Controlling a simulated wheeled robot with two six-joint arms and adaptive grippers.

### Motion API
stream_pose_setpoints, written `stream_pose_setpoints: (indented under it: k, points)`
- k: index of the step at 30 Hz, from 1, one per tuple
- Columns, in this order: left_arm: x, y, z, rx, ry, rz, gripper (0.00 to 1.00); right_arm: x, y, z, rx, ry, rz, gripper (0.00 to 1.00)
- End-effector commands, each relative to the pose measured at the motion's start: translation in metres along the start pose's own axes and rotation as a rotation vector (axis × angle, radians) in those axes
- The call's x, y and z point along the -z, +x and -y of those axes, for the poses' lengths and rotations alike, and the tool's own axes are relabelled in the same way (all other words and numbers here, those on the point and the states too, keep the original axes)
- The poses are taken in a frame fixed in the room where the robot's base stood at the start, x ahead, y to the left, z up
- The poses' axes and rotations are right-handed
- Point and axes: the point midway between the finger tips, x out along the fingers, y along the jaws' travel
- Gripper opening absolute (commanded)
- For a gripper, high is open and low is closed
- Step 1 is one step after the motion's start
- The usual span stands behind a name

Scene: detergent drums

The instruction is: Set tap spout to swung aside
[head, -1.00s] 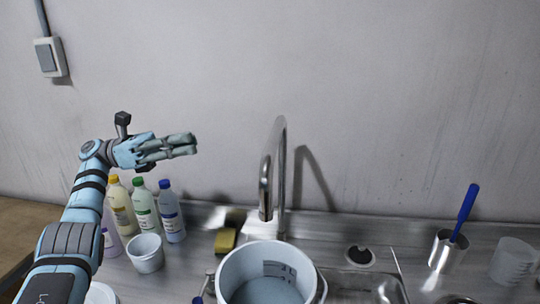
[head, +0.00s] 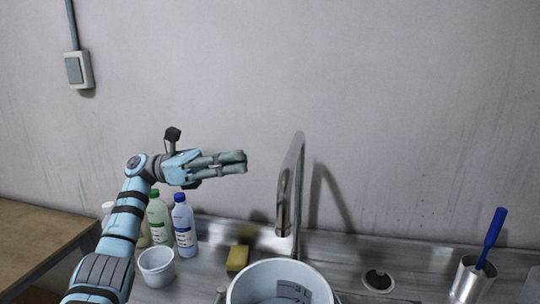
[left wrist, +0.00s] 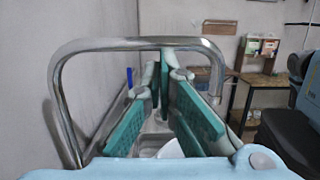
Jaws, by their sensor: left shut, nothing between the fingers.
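The chrome tap (head: 299,165) rises behind the white bucket, and its hooked spout comes toward me with the mouth hanging above the bucket's far rim. In the left wrist view the spout (left wrist: 125,44) arches across the picture beyond my fingers. My left gripper (head: 245,162) is shut and empty, held in the air left of the spout at about the height of its upper part, with a gap between them. Its green finger pads fill the middle of the left wrist view (left wrist: 163,60). My right gripper is not in view.
The white bucket (head: 239,293) stands below the spout. A yellow sponge (head: 237,258), a white cup (head: 156,266) and bottles (head: 184,226) stand to the left. A metal cup (head: 471,282) with a blue-handled tool is at right. The air between gripper and spout is clear.

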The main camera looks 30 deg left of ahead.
Motion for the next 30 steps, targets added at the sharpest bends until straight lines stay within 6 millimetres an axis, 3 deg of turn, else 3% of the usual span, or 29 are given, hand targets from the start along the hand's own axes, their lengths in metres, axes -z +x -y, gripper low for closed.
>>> stream_pose_setpoints:
  k: [6,12,30]
  points:
    - [-0.003,0.046,0.001,0.002,0.001,0.001,0.0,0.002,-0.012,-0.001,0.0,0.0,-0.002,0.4]
    - [-0.002,0.07,0.001,0.0,-0.001,0.002,0.0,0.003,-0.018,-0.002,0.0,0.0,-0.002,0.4]
    - [0.001,0.083,0.0,-0.012,0.003,0.001,0.0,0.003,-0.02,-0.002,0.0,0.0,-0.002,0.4]
